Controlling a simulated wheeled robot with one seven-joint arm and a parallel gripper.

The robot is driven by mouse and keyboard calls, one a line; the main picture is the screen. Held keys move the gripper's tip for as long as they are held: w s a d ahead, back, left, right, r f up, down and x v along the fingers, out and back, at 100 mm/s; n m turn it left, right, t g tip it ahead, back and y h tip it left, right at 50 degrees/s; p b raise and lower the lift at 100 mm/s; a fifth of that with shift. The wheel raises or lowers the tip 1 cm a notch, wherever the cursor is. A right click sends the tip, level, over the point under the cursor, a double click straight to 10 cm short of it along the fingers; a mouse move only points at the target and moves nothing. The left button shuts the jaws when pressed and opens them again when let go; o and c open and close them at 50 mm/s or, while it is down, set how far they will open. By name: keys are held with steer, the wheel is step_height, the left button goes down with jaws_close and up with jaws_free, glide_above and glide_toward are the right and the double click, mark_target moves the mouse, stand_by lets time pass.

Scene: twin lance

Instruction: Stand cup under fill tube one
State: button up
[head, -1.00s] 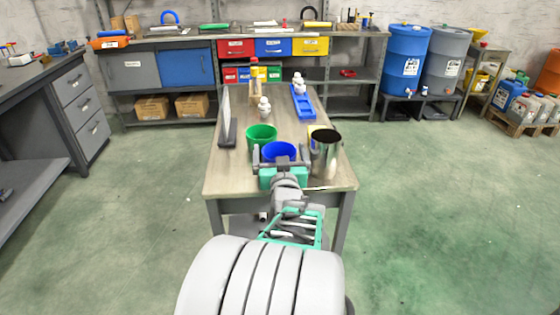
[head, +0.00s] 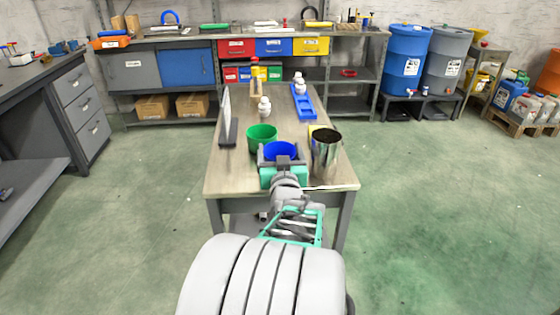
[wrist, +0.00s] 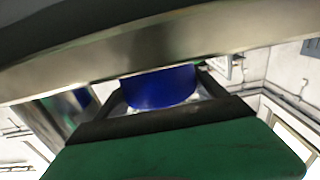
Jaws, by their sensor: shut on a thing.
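A blue cup (head: 281,150) stands near the front of the table, open end up. My gripper (head: 281,155) reaches it from the front and is shut on it, one finger on each side. In the wrist view the blue cup (wrist: 160,88) shows between the two dark fingers, beyond the green gripper body. A green cup (head: 262,137) stands just behind and left of the blue one. I cannot make out a fill tube or its number in these views. The blue cup's base is hidden behind my gripper.
A tall shiny metal container (head: 326,157) stands close to the right of my gripper. White bottles (head: 264,106), a blue tray (head: 304,102) and an upright panel (head: 227,116) are farther back on the table (head: 230,178). Bare tabletop lies at front left.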

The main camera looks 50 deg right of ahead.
step_height(320, 180, up, 10)
steer(key=shift+r+p, duration=0.15)
steer(key=shift+p, duration=0.8)
steer(key=shift+c, duration=0.2)
step_height(320, 180, up, 7)
steer(key=p, duration=0.2)
steer(key=w+a+f+n+t+y+b, duration=0.1)
steer(key=w+a+f+n+t+y, duration=0.15)
steer(key=w+a+f, duration=0.55)
steer(key=w+a+f+n+t+y, duration=0.25)
steer(key=w+a+f, duration=0.35)
steer(key=a, duration=0.4)
steer(key=w+a+f+n+y, duration=0.1)
steer(key=a+f+n+y, duration=0.15)
steer(key=a, duration=0.55)
steer(key=w+a+f+n+t+y+b, duration=0.1)
steer(key=a+f+y, duration=0.25)
steer(key=a, duration=0.35)
steer(key=w+a+f+n+y, duration=0.1)
steer(key=a+f+y, duration=0.25)
steer(key=a, duration=0.45)
steer(key=s+r+p, duration=0.2)
steer(key=r+p, duration=0.5)
steer(key=r, duration=0.1)
steer(key=s+r+p, duration=0.3)
steer(key=r+p, duration=0.5)
steer(key=shift+r+h, duration=0.4)
steer(key=shift+h, duration=0.05)
